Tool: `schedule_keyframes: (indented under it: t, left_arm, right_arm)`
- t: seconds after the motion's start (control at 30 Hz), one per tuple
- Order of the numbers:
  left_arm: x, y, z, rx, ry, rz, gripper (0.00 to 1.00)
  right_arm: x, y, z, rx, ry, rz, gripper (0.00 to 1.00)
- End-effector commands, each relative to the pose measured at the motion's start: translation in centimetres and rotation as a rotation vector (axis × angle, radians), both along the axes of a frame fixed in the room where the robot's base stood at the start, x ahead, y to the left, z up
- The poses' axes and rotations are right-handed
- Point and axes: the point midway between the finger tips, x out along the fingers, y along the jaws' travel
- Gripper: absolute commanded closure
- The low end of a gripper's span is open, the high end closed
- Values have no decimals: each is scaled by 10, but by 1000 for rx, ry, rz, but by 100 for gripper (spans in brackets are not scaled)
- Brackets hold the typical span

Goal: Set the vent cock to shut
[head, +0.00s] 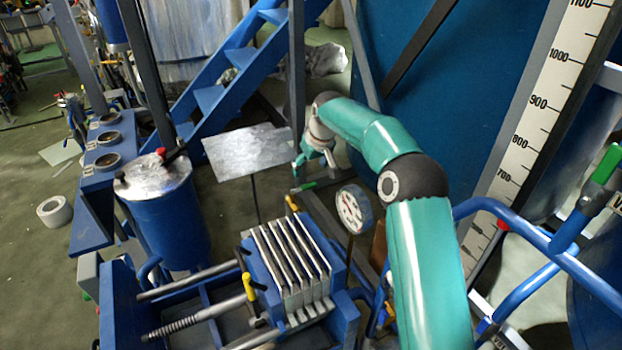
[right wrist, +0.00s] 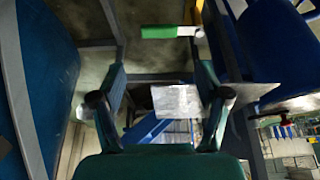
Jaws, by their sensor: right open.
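A small green lever handle (head: 305,186) sits on a thin metal stem just below my right gripper in the head view; it may be the vent cock, but no label on it can be read. The green lever (right wrist: 165,32) lies crosswise near the top of the right wrist view, beyond the fingertips and apart from them. My right gripper (head: 304,170) is open and empty; both spread fingers show in the right wrist view (right wrist: 162,80). A larger green handle (head: 607,163) stands at the far right beside a partly cut-off label. My left gripper is out of view.
A round dial gauge (head: 354,209) stands close to the right of the small lever. A grey plate (head: 248,151) is to its left. A plate stack (head: 290,262) with yellow handles lies below. Blue pipes (head: 540,258) and a tall scale (head: 540,105) are at right.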

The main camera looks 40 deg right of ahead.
Motion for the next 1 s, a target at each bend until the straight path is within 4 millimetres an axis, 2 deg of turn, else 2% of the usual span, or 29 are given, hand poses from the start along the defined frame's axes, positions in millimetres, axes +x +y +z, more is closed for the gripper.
schedule_keyframes:
  t: [0.03, 0.2, 0.37, 0.83, 1.0]
  left_arm:
    - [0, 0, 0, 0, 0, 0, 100]
    - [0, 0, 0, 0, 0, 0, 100]
    - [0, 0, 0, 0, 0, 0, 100]
    - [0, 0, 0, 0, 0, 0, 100]
    - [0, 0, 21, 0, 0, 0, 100]
  right_arm:
    - [1, 0, 10, -1, -3, 1, 25]
    - [1, 0, 32, -1, 0, 2, 25]
    - [0, 1, 39, -1, 3, 3, 25]
    - [0, 1, 40, 0, 3, 2, 25]
    - [0, 0, 61, 0, 2, 2, 25]
